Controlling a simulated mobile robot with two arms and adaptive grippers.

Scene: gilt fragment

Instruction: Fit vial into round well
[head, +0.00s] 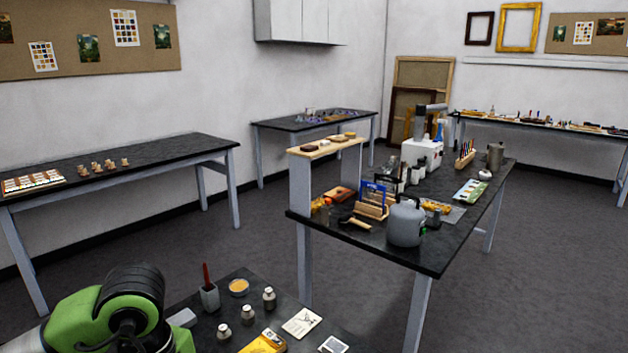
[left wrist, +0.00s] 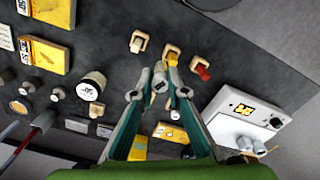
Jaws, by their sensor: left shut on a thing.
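My left gripper (left wrist: 161,76) shows in the left wrist view with its teal fingers closed around a small pale grey piece (left wrist: 160,84). The piece is mostly hidden by the fingers, so I cannot tell for sure that it is the vial. The fingertips are over or near the dark bench, close to several small tan holders (left wrist: 138,42). One holder carries a yellow piece and another a red piece (left wrist: 202,72). I cannot make out the round well. In the head view only my green left arm shows, at the lower left. My right gripper is in neither view.
In the left wrist view, a white device with an orange display (left wrist: 255,115) stands at the right. A white-topped jar (left wrist: 92,84) and yellow boxes (left wrist: 45,56) lie left. In the head view, small bottles (head: 247,315) stand on the near bench; a crowded table (head: 430,258) is beyond.

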